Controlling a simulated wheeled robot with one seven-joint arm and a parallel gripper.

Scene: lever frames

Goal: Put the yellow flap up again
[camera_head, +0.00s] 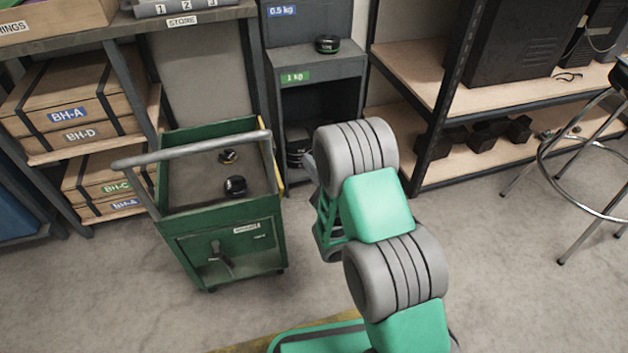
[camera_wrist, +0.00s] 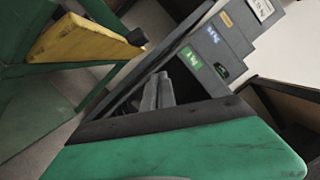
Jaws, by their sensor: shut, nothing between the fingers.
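The green cart (camera_head: 222,240) stands left of my arm in the head view. The yellow flap (camera_head: 279,172) shows there only as a thin yellow strip on the cart's right side. In the wrist view the yellow flap (camera_wrist: 85,41) is a broad panel beside the green cart wall (camera_wrist: 40,110), with a dark piece at its end. Its exact angle is hard to tell. My gripper's grey fingers (camera_wrist: 158,92) are together and empty, to the right of the flap and apart from it in this view. In the head view my arm mostly hides my gripper.
Two dark round weights (camera_head: 235,186) lie in the cart's tray. A grey weight rack (camera_head: 320,65) stands behind my arm. Shelves with boxes (camera_head: 70,110) are at left, a shelf unit (camera_head: 480,140) and stool (camera_head: 590,200) at right. Floor is clear in front of the stool.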

